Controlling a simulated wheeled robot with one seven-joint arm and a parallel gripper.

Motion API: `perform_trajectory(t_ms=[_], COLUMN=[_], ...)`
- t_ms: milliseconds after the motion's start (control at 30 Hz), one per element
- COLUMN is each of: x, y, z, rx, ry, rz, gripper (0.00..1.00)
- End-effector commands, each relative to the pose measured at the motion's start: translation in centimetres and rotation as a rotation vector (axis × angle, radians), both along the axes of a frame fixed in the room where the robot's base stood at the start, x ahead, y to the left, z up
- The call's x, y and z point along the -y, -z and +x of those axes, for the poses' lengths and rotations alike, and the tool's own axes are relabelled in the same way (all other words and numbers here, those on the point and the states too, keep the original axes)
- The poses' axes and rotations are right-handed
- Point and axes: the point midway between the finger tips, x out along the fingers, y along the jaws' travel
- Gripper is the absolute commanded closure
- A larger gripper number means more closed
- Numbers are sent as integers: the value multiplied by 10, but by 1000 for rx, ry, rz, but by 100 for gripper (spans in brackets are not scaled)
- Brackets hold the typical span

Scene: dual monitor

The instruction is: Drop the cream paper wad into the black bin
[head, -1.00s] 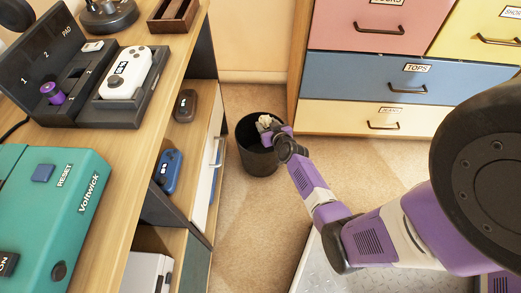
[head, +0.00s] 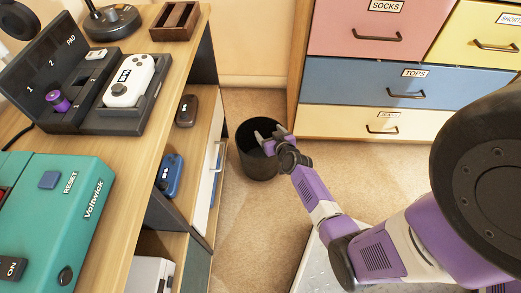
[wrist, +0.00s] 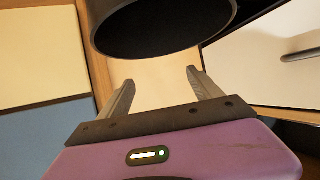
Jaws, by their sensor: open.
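The black bin (head: 258,166) stands upright on the floor between the desk and the drawer unit. My gripper (head: 267,136) is over the bin's mouth in the head view, its fingers spread and empty. In the wrist view the gripper (wrist: 160,78) is also open with nothing between its fingers, and the dark bin (wrist: 165,28) shows just beyond them. The cream paper wad is not visible in either current view. The bin's inside is dark and partly hidden by my gripper, so I cannot see what lies in it.
The wooden desk (head: 150,150) with its shelves stands left of the bin. The drawer unit (head: 380,80) stands behind and to the right. A teal box (head: 50,220) and a black controller dock (head: 110,118) are on the desk. Bare floor (head: 250,220) lies in front of the bin.

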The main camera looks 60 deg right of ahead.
Motion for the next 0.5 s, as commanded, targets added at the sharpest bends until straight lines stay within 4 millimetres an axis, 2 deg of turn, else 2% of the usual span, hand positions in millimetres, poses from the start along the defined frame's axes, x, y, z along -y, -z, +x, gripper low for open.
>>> perform_trajectory(t_ms=[33,233,500], x=[-7,-24,-30], y=[-8,-18,-21], z=[-7,-24,-31], rx=[-2,-2,0], ry=[-1,-1,0], rz=[1,1,0], gripper=[26,26,26])
